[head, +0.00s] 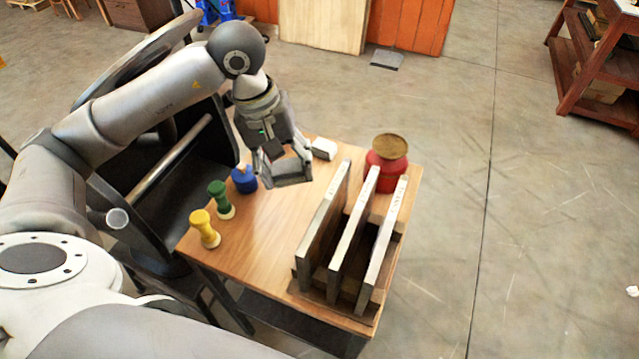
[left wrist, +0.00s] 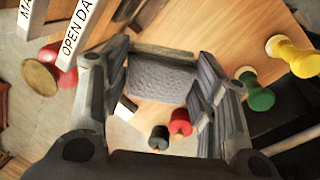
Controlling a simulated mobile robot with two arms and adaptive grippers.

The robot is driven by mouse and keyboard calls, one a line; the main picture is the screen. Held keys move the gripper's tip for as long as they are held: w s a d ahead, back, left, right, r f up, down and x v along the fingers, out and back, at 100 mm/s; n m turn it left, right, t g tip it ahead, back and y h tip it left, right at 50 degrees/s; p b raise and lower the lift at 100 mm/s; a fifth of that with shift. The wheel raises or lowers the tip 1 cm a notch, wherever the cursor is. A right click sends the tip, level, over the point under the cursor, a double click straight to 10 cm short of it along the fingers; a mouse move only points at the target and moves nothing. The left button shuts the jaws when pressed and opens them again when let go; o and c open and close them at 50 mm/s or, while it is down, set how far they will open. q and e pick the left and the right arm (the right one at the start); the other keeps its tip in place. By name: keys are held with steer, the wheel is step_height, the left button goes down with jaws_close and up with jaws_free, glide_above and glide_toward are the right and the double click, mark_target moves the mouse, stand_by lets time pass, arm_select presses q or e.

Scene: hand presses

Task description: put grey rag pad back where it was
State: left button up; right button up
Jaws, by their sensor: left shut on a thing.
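My left gripper (head: 282,163) is shut on the grey rag pad (left wrist: 155,80) and holds it over the far left part of the wooden table (head: 262,238). The pad also shows in the head view (head: 292,174) between the fingertips, partly covered by them. In the left wrist view it spans the gap between both fingers, with its textured face toward the camera. I cannot tell exactly how high it is above the table. My right gripper is not in view.
Yellow (head: 204,230), green (head: 221,200) and blue (head: 244,180) handled stamps stand along the left edge. Red (left wrist: 180,122) and black (left wrist: 158,138) ones show below the pad. A white block (head: 323,148), red pot (head: 387,162) and upright lettered plates (head: 325,225) are nearby.

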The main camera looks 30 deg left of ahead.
mark_target(275, 169)
arm_select(q)
steer(key=a+f+n+y+b, duration=0.2)
steer(key=a+n, duration=0.1)
steer(key=shift+w+f+g, duration=0.3)
steer(key=shift+w+f, duration=0.05)
steer(key=shift+f, duration=0.05)
steer(key=w+f+p, duration=0.1)
steer(key=w+f, duration=0.2)
steer(key=w, duration=0.1)
steer(key=w+f+p, duration=0.1)
steer(key=w+f, duration=0.1)
steer(key=w, duration=0.2)
steer(key=w+d+f+p, duration=0.1)
steer(key=w+f, duration=0.2)
steer(key=w, duration=0.1)
steer(key=shift+w+f, duration=0.3)
steer(key=shift+w, duration=0.05)
steer(key=shift+w+f, duration=0.45)
steer(key=shift+f, duration=0.15)
step_height(275, 169, down, 2)
steer(key=shift+f+p, duration=0.15)
steer(key=shift+p, duration=0.5)
steer(key=shift+f, duration=0.35)
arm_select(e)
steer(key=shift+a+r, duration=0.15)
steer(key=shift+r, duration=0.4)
arm_select(q)
steer(key=shift+f, duration=0.1)
